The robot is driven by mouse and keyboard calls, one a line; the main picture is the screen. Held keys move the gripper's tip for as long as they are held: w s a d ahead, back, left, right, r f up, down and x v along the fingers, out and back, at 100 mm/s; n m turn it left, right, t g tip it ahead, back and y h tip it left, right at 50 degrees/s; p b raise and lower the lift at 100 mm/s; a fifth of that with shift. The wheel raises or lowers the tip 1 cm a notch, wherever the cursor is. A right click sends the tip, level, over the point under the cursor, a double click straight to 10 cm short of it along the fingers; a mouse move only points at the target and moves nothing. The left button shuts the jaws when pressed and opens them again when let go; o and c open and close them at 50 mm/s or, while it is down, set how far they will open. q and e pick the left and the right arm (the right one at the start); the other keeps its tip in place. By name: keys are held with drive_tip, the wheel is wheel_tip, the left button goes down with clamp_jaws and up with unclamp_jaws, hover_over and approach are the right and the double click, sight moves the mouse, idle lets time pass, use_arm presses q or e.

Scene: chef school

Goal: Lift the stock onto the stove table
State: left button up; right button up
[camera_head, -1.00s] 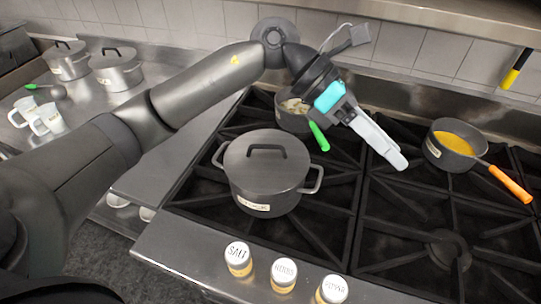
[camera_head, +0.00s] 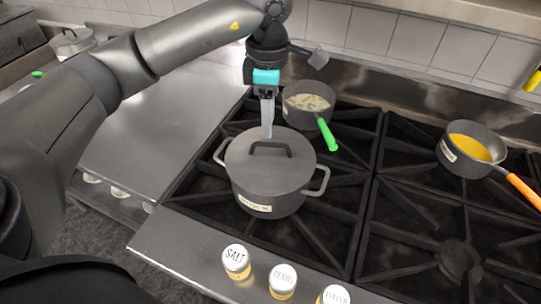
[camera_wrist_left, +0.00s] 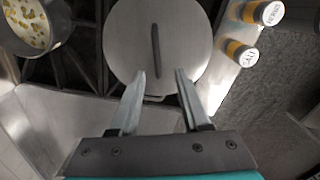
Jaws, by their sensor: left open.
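The stock pot (camera_head: 268,200) is a dark grey lidded pot labelled "STOCK", standing upright on the stove grate (camera_head: 335,215). It has two side handles and a black lid handle (camera_head: 272,147). My left gripper (camera_head: 267,135) is above the back of the lid, pointing down. In the left wrist view the open gripper (camera_wrist_left: 155,78) has its two fingers apart, with the lid (camera_wrist_left: 185,40) and its handle (camera_wrist_left: 156,52) beyond and between the tips. Nothing is held. I cannot tell how far the fingertips are above the lid. My right gripper is not in view.
A saucepan of pale chunks (camera_head: 308,104) with a green handle stands behind the pot. An orange-handled saucepan (camera_head: 470,150) is at right. Salt (camera_head: 236,262), herbs (camera_head: 283,281) and pepper (camera_head: 335,294) jars line the front edge. The steel counter (camera_head: 160,120) at left has bare space.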

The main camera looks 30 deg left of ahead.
sight(271, 145)
use_arm(q)
drive_tip(key=f, duration=0.5)
drive_tip(key=f+p, duration=0.1)
drive_tip(key=f, duration=0.2)
drive_tip(key=shift+w+d+f, duration=0.1)
drive_tip(key=shift+w+f, duration=0.1)
drive_tip(key=shift+w, duration=0.05)
drive_tip(key=shift+c, duration=0.4)
clamp_jaws()
idle(0.7)
